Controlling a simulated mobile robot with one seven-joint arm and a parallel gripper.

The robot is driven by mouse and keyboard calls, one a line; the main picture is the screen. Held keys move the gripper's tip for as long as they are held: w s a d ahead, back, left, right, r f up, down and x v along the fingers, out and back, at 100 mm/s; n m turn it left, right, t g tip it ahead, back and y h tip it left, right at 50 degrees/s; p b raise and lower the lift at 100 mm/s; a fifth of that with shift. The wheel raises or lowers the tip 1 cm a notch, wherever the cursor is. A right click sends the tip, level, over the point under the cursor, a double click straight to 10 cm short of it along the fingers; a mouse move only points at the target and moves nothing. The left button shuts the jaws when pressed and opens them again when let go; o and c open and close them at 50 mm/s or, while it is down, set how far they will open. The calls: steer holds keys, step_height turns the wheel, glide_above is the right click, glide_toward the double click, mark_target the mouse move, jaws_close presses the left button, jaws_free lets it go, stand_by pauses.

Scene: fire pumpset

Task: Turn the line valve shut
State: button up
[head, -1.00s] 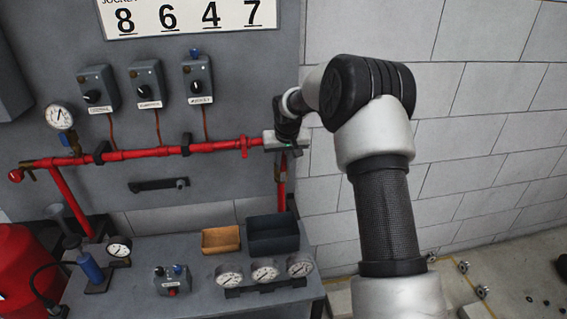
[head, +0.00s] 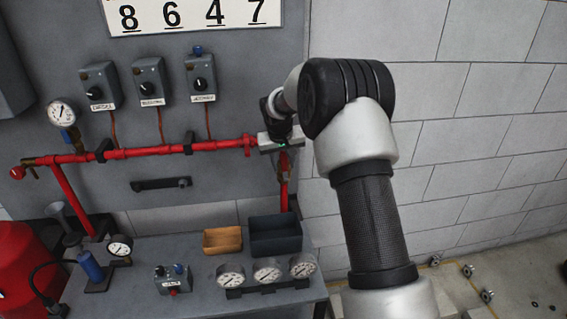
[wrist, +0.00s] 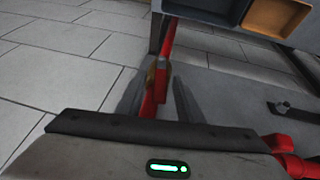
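The line valve shows as a brass body (wrist: 150,77) with a red lever (wrist: 162,80) on the red vertical pipe in the wrist view. In the head view the valve (head: 284,174) is small, just below my gripper. My gripper (wrist: 157,98) is open, with its two grey fingers apart on either side of the red lever and pipe in the picture. I cannot tell whether either finger touches the lever. In the head view my gripper (head: 282,148) is at the right end of the red horizontal pipe, and its fingers are mostly hidden.
The red horizontal pipe (head: 128,153) runs along the grey panel under several switch boxes. Below stands a bench (head: 205,302) with an orange tray (head: 222,240), a dark tray (head: 275,236) and gauges (head: 267,270). A block wall (head: 440,120) is at the right.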

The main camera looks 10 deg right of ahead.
steer(key=v, duration=1.7)
steer(key=shift+r+b, duration=0.25)
steer(key=shift+b, duration=0.05)
steer(key=shift+a, duration=0.1)
steer(key=shift+c, duration=0.3)
